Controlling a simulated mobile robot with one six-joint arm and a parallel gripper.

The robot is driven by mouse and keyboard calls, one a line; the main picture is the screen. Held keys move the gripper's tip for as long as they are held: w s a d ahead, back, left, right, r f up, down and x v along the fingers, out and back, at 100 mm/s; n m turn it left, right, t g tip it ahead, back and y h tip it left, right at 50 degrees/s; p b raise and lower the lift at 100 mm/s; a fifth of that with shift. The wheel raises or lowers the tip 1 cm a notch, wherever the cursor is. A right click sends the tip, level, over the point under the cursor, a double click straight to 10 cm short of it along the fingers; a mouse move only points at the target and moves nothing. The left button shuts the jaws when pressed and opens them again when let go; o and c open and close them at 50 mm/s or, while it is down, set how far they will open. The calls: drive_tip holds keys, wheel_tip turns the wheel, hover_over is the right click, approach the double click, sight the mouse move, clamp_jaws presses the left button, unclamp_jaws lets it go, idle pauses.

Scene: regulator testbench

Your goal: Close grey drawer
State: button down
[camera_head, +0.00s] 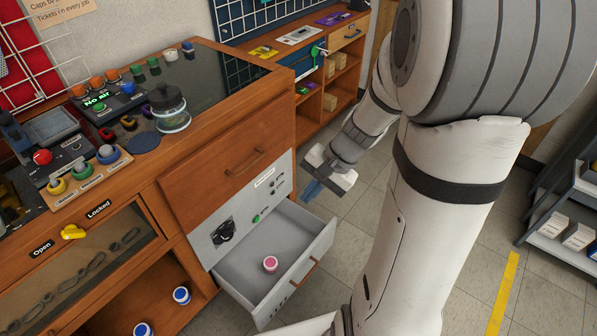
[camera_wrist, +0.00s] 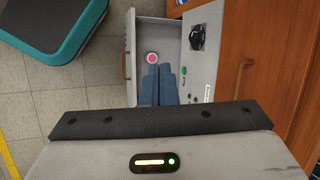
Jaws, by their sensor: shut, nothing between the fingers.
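The grey drawer (camera_head: 312,237) is pulled out of the bench's grey panel, with a wooden handle (camera_head: 303,273) on its front. It holds a small pink-topped round item (camera_head: 270,264). In the wrist view the open drawer (camera_wrist: 157,33) and the pink item (camera_wrist: 152,58) also show, with the drawer front and handle on the left. My gripper (camera_head: 312,188) is beyond the drawer's far side in the head view, apart from its handle. In the wrist view its blue fingers (camera_wrist: 158,72) are together and empty, and overlap the drawer's near side. I cannot tell their height over it.
A closed wooden drawer (camera_head: 245,150) is above the grey panel (camera_head: 240,215), which bears a black knob and a green button. Jars and controls crowd the bench top. A shelf rack (camera_head: 565,210) stands at right. Tiled floor is open before the drawer.

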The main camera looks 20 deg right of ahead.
drive_tip(key=w+d+f+m+t+y+b, duration=0.1)
drive_tip(key=w+d+f+m+b, duration=0.2)
drive_tip(key=f, duration=0.6)
drive_tip(key=w+d+f+m+t+b, duration=0.1)
drive_tip(key=d+f+m+t+b, duration=0.2)
drive_tip(key=f, duration=0.5)
drive_tip(key=w+d+f+m+y+b, duration=0.1)
drive_tip(key=w+d+f+m+b, duration=0.3)
drive_tip(key=f, duration=0.5)
drive_tip(key=s+d+f+m+t+h+b, duration=0.1)
drive_tip(key=s+d+f+m+t+b, duration=0.25)
drive_tip(key=f, duration=0.65)
drive_tip(key=d+f+m+g+h+b, duration=0.1)
drive_tip(key=d+f+m+b, duration=0.1)
drive_tip(key=d+f+m, duration=0.6)
drive_tip(key=n+b, duration=0.2)
drive_tip(key=b, duration=0.2)
approach(318, 243)
drive_tip(key=shift+m+t, duration=0.25)
drive_tip(key=x, duration=0.5)
drive_tip(key=shift+s+f, duration=0.15)
drive_tip(key=shift+f, duration=0.5)
drive_tip(key=shift+w+a, duration=0.2)
drive_tip(key=shift+w, duration=0.1)
